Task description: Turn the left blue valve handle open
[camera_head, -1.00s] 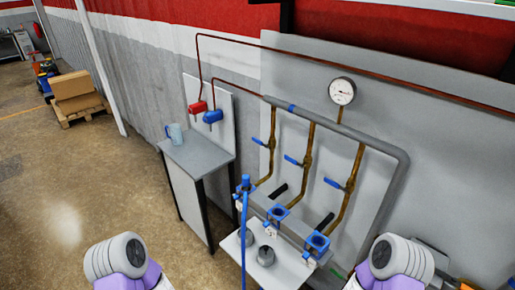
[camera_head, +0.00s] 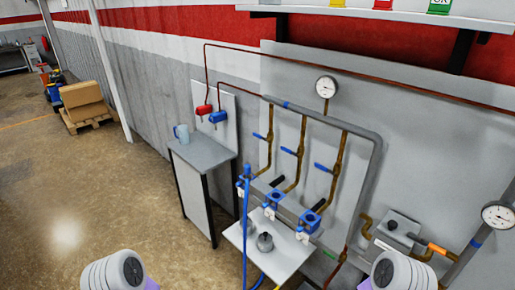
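Three brass pipes with blue valve handles stand side by side on the grey panel. The left blue valve handle (camera_head: 259,136) points left and slightly up from its pipe. The middle blue handle (camera_head: 288,150) and the right blue handle (camera_head: 323,168) point the same way. Nothing of mine touches any handle. White parts of my two arms show at the bottom edge, one at the left and one at the right. Neither gripper is in view.
A gauge (camera_head: 326,87) is above. A shelf (camera_head: 400,11) overhangs at the top right. Floor at left is open.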

